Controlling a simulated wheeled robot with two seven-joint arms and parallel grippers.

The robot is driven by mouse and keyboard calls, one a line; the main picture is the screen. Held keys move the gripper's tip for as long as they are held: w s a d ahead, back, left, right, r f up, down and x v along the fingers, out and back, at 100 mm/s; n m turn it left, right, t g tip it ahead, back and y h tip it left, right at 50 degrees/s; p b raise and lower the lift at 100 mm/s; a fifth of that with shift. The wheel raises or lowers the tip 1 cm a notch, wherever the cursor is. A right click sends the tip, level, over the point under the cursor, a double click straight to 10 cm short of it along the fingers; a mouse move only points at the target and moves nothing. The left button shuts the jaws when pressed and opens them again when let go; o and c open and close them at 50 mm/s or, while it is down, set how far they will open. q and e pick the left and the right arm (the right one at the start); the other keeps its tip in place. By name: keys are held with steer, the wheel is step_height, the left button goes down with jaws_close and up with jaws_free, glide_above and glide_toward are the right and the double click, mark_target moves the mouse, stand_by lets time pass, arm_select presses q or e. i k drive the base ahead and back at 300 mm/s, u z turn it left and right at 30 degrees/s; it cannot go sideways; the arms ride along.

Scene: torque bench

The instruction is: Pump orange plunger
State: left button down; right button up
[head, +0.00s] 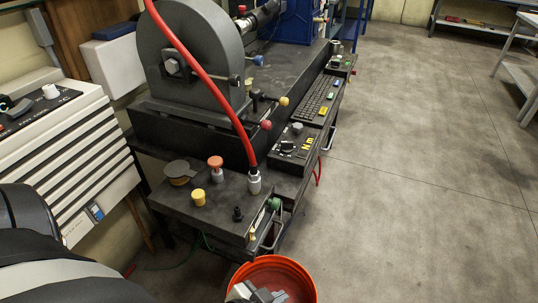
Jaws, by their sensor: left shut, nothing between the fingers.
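The orange plunger (215,164) stands upright on the dark block at the near end of the bench, its round cap raised on a short stem. My left gripper (262,294) shows at the bottom edge of the head view, in front of the orange bucket, with its lower part cut off by the frame. It is shut and empty, nearer than the plunger and apart from it. My right gripper is not in view.
A yellow knob (198,197), a round dark cap (179,171) and a fitting with a red hose (254,183) surround the plunger. The orange bucket (305,275) stands below the bench end. A white drawer cabinet (75,150) stands left; the floor at right is clear.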

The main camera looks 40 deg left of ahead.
mark_target(215, 161)
steer(key=z, duration=0.8)
steer(key=k, duration=0.75)
steer(key=u, duration=1.1)
steer(key=i, duration=0.5)
